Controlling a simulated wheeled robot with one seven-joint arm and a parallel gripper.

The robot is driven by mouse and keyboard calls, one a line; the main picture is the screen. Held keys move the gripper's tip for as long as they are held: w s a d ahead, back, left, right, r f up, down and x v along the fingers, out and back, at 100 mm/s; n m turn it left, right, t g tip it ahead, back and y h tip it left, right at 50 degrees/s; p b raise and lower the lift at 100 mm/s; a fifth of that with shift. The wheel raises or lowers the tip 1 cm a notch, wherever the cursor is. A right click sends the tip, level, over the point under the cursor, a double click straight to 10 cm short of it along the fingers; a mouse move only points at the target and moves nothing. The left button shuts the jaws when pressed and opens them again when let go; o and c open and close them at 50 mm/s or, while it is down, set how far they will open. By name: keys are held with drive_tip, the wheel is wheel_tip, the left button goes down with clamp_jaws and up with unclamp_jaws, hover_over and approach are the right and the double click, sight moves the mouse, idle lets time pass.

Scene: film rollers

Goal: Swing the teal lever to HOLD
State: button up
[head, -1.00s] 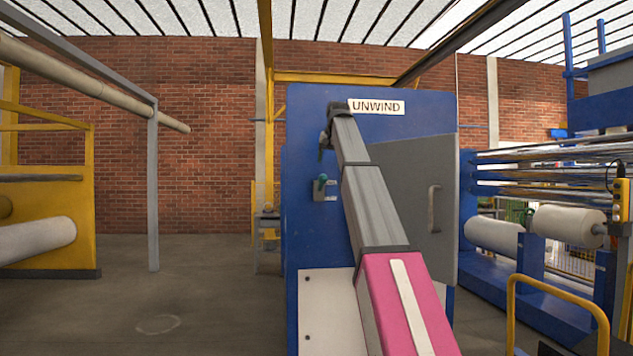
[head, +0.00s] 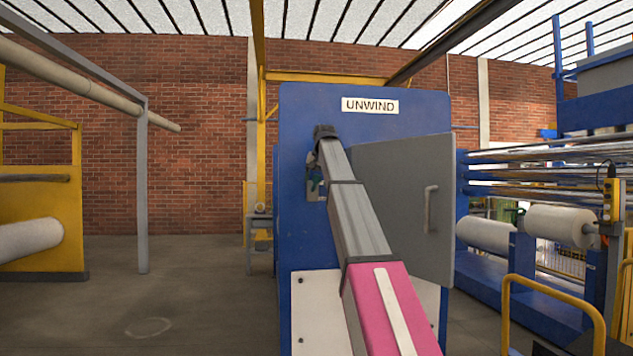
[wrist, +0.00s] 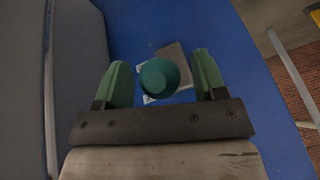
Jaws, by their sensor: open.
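The teal lever shows its round knob (wrist: 158,77) end-on in the wrist view, with its grey and white plate (wrist: 175,60) behind it on the blue panel. My gripper (wrist: 163,72) is open, with one green finger on each side of the knob and a visible gap on both sides. In the head view my gripper (head: 314,168) is in front of the lever plate (head: 314,195) and covers much of the lever. No HOLD marking is readable, so I cannot tell the lever's setting.
The blue cabinet (head: 300,120) carries an UNWIND sign (head: 370,106). A grey door (head: 400,210) with a handle stands close to the right of my arm. A yellow rail (head: 550,285) and rollers (head: 560,225) are farther right. The floor on the left is clear.

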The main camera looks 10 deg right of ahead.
drive_tip(key=shift+w+f, duration=0.1)
drive_tip(key=shift+f, duration=0.15)
clamp_jaws()
drive_tip(key=shift+s+f+t, duration=0.3)
drive_tip(key=shift+f+t, duration=0.1)
drive_tip(key=shift+f, duration=0.1)
drive_tip(key=shift+s+f+t, duration=0.25)
drive_tip(key=shift+f+t, duration=0.15)
drive_tip(key=shift+f, duration=0.05)
wheel_tip(320, 180, down, 8)
drive_tip(key=w+t, duration=0.1)
drive_tip(key=t, duration=0.6)
drive_tip(key=shift+f, duration=0.15)
drive_tip(key=shift+w, duration=0.1)
